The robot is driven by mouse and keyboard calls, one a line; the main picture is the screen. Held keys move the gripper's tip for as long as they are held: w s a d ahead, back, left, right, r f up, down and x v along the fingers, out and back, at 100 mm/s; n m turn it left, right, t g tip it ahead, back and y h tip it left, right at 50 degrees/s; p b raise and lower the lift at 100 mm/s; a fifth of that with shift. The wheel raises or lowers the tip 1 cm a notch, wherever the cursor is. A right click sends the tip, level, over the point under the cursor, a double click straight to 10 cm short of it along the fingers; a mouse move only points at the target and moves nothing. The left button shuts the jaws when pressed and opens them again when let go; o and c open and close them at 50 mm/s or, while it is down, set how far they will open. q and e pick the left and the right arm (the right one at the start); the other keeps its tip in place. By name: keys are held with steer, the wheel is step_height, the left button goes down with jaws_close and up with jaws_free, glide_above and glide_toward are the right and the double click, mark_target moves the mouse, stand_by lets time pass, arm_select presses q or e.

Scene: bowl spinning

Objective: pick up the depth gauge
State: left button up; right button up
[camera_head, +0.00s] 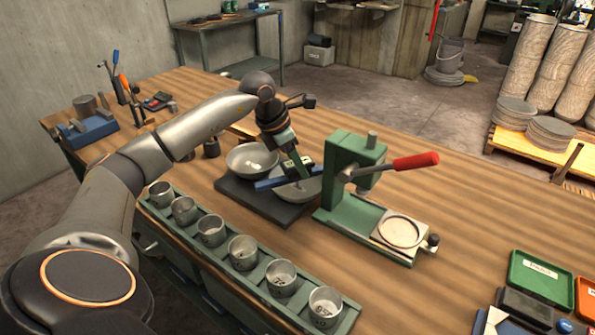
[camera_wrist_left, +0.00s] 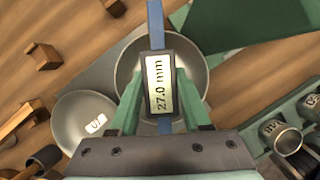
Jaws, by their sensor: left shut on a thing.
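The depth gauge is a blue bar (camera_head: 270,183) with a dark display block. In the left wrist view its display (camera_wrist_left: 159,85) reads 27.0 mm. My left gripper (camera_head: 294,168) is shut on the gauge's display block, one finger on each side. The gauge lies across the mouth of a metal bowl (camera_head: 298,192), which also shows below it in the wrist view (camera_wrist_left: 200,62). I cannot tell if the bar touches the bowl's rim. A second bowl (camera_head: 250,158) stands beside it on the dark mat (camera_head: 235,190). My right gripper is not in view.
A green lever press (camera_head: 350,185) with a red handle (camera_head: 415,161) stands close on the right. A green rack (camera_head: 225,262) of several metal cups runs along the front edge. Blue-based tools (camera_head: 90,132) stand at the far left.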

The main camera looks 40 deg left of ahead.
arm_select(q)
jaws_close()
steer(key=shift+r, duration=0.15)
step_height(320, 180, up, 9)
steer(key=shift+w+r+p, duration=0.1)
steer(key=shift+p, duration=0.35)
steer(key=p, duration=0.4)
steer(key=shift+r, duration=0.2)
steer(key=shift+f+p, duration=0.2)
steer(key=shift+p, duration=0.3)
steer(key=shift+f, duration=0.35)
step_height(320, 180, down, 5)
steer(key=b, duration=0.5)
steer(key=shift+f+b, duration=0.8)
steer(key=shift+f, duration=0.75)
